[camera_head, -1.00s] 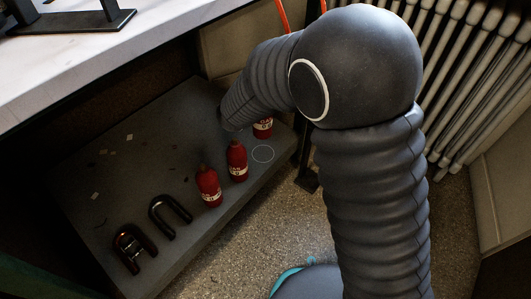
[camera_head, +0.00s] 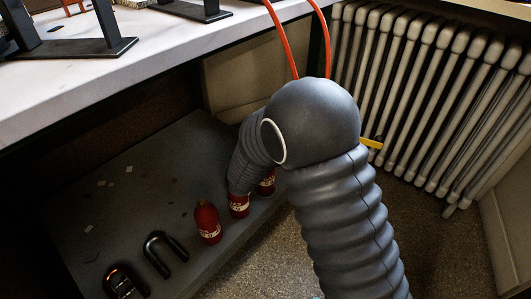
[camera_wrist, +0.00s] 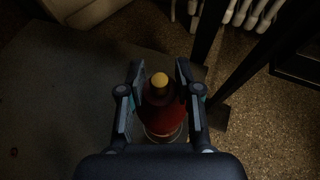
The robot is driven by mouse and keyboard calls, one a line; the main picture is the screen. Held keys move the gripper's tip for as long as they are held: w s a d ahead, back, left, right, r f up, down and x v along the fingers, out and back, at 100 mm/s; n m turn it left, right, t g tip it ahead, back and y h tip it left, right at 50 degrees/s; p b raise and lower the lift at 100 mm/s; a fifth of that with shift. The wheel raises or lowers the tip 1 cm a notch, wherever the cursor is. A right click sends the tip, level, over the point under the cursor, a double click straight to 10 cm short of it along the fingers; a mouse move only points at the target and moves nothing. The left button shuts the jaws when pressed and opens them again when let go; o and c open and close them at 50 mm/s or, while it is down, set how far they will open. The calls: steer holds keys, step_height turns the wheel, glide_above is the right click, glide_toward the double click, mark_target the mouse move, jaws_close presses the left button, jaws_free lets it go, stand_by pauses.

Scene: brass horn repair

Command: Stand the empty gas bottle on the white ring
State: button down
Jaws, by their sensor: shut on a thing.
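Red gas bottles with pale labels stand in a row on the grey low shelf: a near one (camera_head: 207,224), a middle one (camera_head: 239,205) and a far one (camera_head: 267,185). My arm hides the tops of the middle and far ones. In the wrist view my gripper (camera_wrist: 157,82) is shut on a red bottle (camera_wrist: 162,113) with a yellow top, which looks upright. I cannot tell for sure which of the row it is. A pale arc shows low on this bottle; I cannot tell whether it is label or ring. The white ring is not clearly visible.
Two dark U-shaped pieces, one at the middle (camera_head: 165,250) and one at the front (camera_head: 125,281), lie on the shelf. A white worktop (camera_head: 150,60) overhangs it. A radiator (camera_head: 420,100) stands at right. Dark legs (camera_wrist: 238,75) stand right of the gripper in the wrist view.

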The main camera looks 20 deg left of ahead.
steer(key=shift+f, duration=0.1)
steer(key=c, duration=0.8)
jaws_free()
steer(key=shift+s+r, duration=0.1)
steer(key=shift+r, duration=0.1)
steer(key=p+v, duration=0.1)
steer(key=v, duration=1)
steer(key=shift+s+r, duration=0.15)
steer(key=shift+s, duration=0.25)
